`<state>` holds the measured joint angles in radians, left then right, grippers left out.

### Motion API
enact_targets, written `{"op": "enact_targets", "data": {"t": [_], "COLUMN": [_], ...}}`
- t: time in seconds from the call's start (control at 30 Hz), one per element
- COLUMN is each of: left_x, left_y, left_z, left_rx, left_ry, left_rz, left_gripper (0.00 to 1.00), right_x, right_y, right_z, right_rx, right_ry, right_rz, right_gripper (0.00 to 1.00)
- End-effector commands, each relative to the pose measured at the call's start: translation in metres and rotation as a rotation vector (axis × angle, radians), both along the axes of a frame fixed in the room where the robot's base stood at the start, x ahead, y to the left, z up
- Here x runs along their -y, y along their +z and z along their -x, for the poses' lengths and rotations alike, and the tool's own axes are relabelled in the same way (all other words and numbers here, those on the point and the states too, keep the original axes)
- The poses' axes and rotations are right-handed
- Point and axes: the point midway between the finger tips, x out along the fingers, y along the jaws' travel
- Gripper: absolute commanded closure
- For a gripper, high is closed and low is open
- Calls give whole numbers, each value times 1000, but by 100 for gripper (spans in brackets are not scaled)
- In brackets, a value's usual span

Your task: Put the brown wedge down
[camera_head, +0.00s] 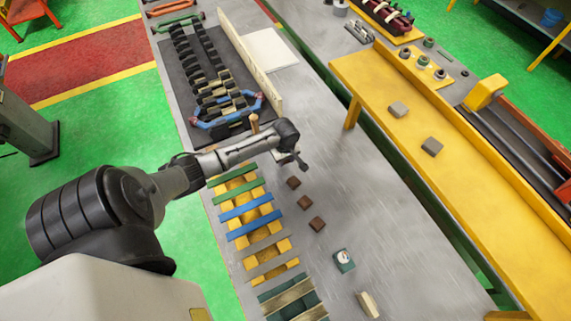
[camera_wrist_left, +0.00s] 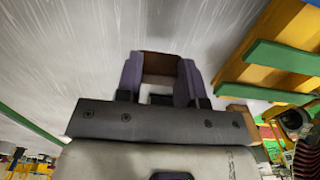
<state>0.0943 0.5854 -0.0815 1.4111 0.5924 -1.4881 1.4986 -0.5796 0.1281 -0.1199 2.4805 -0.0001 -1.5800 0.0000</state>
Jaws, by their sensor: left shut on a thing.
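My left gripper (camera_head: 299,163) is over the grey bench, just right of the top of the row of coloured strips. In the left wrist view its two fingers (camera_wrist_left: 161,78) are shut on a brown wedge (camera_wrist_left: 161,64), which shows between the fingertips. I cannot tell whether the wedge touches the bench. In the head view the held wedge cannot be made out. Below the gripper, three other brown wedges, an upper one (camera_head: 293,182), a middle one (camera_head: 304,202) and a lower one (camera_head: 317,223), lie in a slanting line on the bench. My right gripper is out of view.
Green, blue and grey strips (camera_head: 250,211) lie across yellow blocks left of the wedges. A raised yellow shelf (camera_head: 450,190) stands at right. Bare bench (camera_head: 375,220) lies between.

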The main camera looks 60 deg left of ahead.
Motion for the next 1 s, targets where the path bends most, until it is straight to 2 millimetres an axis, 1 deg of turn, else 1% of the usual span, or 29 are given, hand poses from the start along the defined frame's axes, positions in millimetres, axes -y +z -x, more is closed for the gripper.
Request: {"op": "enact_targets", "data": {"t": [0.17,0.3,0.43,0.93,0.97,1.0], "left_x": [-2,-2,-2,-2,-2,-2], "left_y": [-8,-27,-38,-45,-45,-45], "left_z": [-3,-2,-2,-2,-2,-2], "left_rx": [-1,-2,0,0,1,1], "left_ry": [1,1,0,0,0,0], "left_rz": [0,0,-1,0,-1,-1], "left_gripper": [88,88,88,88,62,58], "right_x": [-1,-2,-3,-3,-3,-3], "right_y": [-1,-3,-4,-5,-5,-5], "right_z": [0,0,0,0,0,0], "right_rx": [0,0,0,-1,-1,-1], "right_ry": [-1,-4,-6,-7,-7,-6], "right_rz": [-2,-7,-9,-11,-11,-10], "right_gripper": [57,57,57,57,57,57]}}
